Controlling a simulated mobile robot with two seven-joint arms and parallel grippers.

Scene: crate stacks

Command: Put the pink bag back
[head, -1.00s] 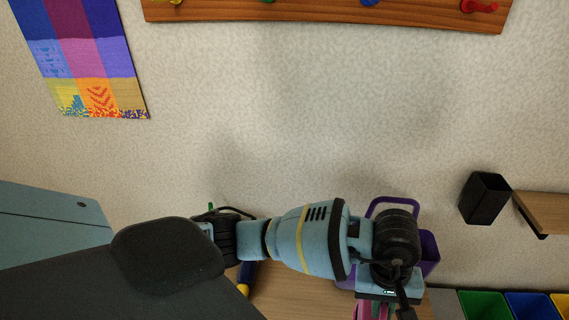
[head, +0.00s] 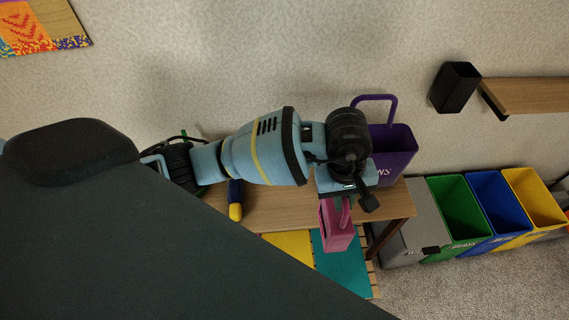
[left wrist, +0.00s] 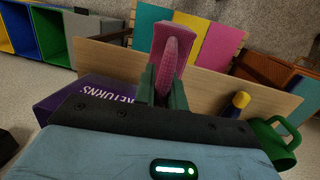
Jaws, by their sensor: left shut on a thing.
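The pink bag (head: 337,236) hangs from my left gripper (head: 340,194) in front of the wooden table's front edge in the head view. In the left wrist view the green fingers of the gripper (left wrist: 162,92) are closed on the pink bag (left wrist: 176,50), seen from its narrow top. The part between the fingers is mostly hidden. A purple bin (head: 396,147) with a raised handle and white lettering stands on the table behind my wrist. It also shows in the left wrist view (left wrist: 72,98), reading RETURNS. My right gripper is not in view.
The wooden table (head: 285,203) carries a blue-and-yellow object (head: 235,204). Grey, green (head: 460,208), blue (head: 497,205) and yellow (head: 538,196) floor bins stand right. A black wall box (head: 455,87) and wall shelf (head: 535,96) are upper right. Yellow and teal panels (head: 340,264) lie below the table.

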